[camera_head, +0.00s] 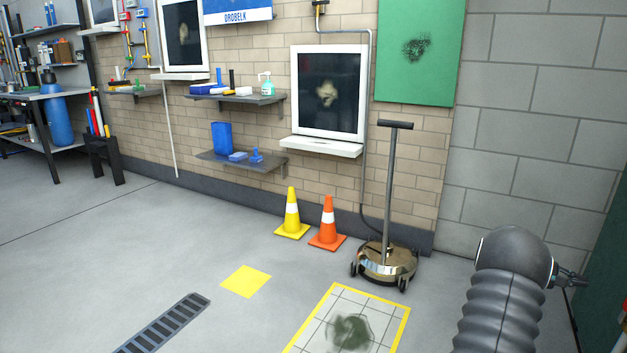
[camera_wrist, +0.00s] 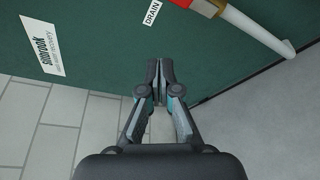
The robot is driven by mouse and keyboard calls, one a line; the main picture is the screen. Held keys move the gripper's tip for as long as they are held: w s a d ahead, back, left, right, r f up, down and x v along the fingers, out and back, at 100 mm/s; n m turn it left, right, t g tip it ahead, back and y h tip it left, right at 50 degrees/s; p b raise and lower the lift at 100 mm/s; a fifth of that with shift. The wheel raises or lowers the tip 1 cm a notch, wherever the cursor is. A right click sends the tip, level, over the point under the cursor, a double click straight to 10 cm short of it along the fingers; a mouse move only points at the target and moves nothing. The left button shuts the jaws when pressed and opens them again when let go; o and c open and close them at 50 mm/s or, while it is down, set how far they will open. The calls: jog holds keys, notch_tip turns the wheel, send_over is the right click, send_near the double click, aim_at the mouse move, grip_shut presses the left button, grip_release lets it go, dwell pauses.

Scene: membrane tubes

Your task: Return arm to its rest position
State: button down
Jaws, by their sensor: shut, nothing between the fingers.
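My arm shows at the right edge of the head view, with a ribbed dark sleeve and a round grey joint. My gripper (camera_head: 573,283) points to the right there, close to a dark green panel (camera_head: 608,270). In the wrist view my gripper (camera_wrist: 160,72) has its two fingertips together with nothing between them. The dark green surface (camera_wrist: 110,50) lies beyond the fingertips. It bears a white label and a small "DRAIN" label (camera_wrist: 153,13). I cannot tell the exact gap between the fingertips and the surface.
A white pipe with a red fitting (camera_wrist: 255,32) crosses the green surface. A wheeled floor cleaner (camera_head: 385,262) stands by the wall, beside an orange cone (camera_head: 328,225) and a yellow cone (camera_head: 291,214). A stained tiled patch (camera_head: 350,325) lies in front. Open floor extends left.

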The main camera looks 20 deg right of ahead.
jog(key=s+a+f+y, duration=0.2)
jog(key=a+f+y, duration=0.15)
jog(key=f, duration=0.35)
jog(key=s+a+f+m+t+y, duration=0.1)
jog(key=a+m+y, duration=0.15)
jog(key=a, duration=0.75)
jog(key=w+a+r+t+y+p, duration=0.15)
jog(key=a+r, duration=0.25)
jog(key=a, duration=0.7)
jog(key=w+a+r+t+y+p, duration=0.1)
jog(key=w+a+r+t+y, duration=0.3)
jog(key=a, duration=0.8)
jog(key=w+a+r+t+h+p, duration=0.15)
jog(key=a+r, duration=0.35)
jog(key=a, duration=0.6)
jog(key=s+a+r+n+t+y+p, duration=0.1)
jog(key=s+a+r+t+y+p, duration=0.1)
jog(key=a+r, duration=0.5)
jog(key=s+a+r+n+t+y+p, duration=0.1)
jog(key=a+r, duration=0.6)
jog(key=a, duration=1.1)
jog(key=s+n+t+p, duration=0.1)
jog(key=s+t+p, duration=0.1)
jog(key=s+t, duration=0.1)
jog(key=shift+s+r+y, duration=0.25)
jog(key=shift+s+y, duration=0.15)
jog(key=shift+s, duration=0.2)
